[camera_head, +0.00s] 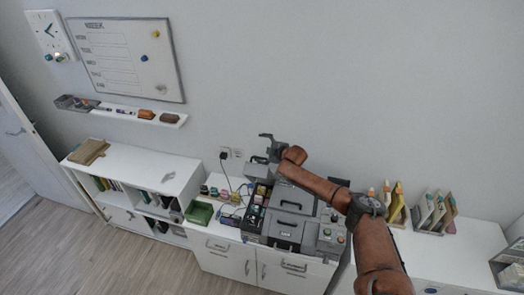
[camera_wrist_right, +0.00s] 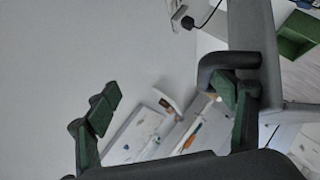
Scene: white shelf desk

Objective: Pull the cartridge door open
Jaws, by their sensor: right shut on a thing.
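The grey machine (camera_head: 293,205) stands on the white desk, with dark handles on its panels. My right gripper (camera_head: 268,144) is above its back left part, beside a small grey panel (camera_head: 257,160). In the right wrist view, a grey door panel (camera_wrist_right: 254,30) with a dark curved handle (camera_wrist_right: 218,66) is at the upper right. My right gripper (camera_wrist_right: 170,97) has this handle at its right-hand green-padded finger; the left-hand finger looks apart from it. The full grip on the handle is hard to see. My left gripper is out of view.
A green bin (camera_head: 199,212) and small coloured items stand left of the machine. A black plug and cable (camera_head: 224,156) hang from the wall socket. File holders (camera_head: 434,212) stand to the right.

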